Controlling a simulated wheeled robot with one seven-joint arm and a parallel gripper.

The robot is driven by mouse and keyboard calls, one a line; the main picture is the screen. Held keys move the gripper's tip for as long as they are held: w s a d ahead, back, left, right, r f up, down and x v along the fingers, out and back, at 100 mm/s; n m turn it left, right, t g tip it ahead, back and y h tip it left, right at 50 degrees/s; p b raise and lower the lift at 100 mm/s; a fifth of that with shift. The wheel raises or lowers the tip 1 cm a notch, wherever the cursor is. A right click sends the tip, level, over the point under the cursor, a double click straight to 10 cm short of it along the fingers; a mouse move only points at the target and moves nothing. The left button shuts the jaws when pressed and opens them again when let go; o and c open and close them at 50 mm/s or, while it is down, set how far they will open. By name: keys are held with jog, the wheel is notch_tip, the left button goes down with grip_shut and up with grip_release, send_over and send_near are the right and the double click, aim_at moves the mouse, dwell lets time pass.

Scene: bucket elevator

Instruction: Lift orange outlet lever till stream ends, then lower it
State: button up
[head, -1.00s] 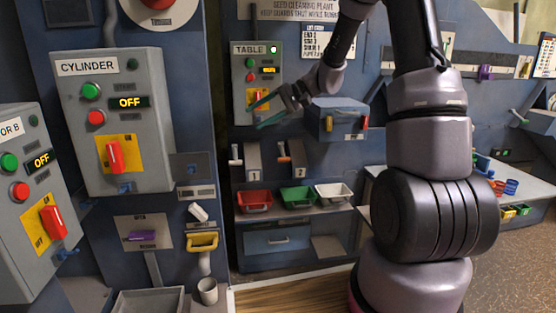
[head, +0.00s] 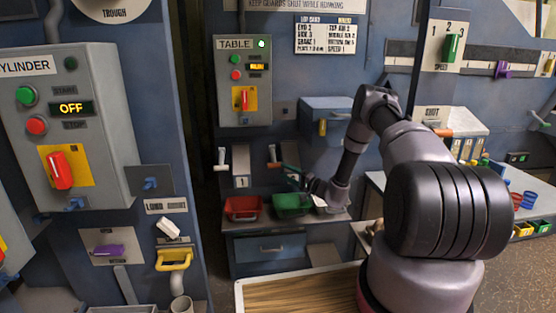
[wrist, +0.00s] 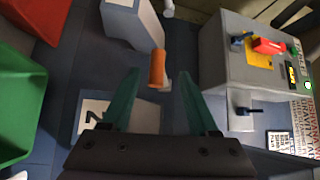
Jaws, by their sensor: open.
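The orange outlet lever (wrist: 157,68) shows in the wrist view as a short orange grip between the tips of my two teal fingers. In the head view its orange end (head: 272,153) is small, at outlet 2, left of my gripper (head: 292,174). My gripper (wrist: 157,76) is open in the wrist view, with a gap on both sides of the lever. Whether the lever lies fully between the fingers in depth I cannot tell. No stream is clearly visible. The green tray (head: 292,204) stands below outlet 2, partly hidden by my gripper.
A white-ended lever (head: 221,158) at outlet 1 is to the left. A red tray (head: 243,208) and a white tray (head: 330,209) flank the green one. The TABLE control box (head: 243,85) hangs above, lamp green. A blue-grey box (head: 325,120) juts out above right.

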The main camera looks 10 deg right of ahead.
aim_at(273, 156)
jog(key=x, duration=1)
jog(key=shift+w+d+f, duration=0.15)
jog(key=shift+w+f, duration=0.05)
jog(key=shift+w, duration=0.35)
grip_shut()
dwell(0.8)
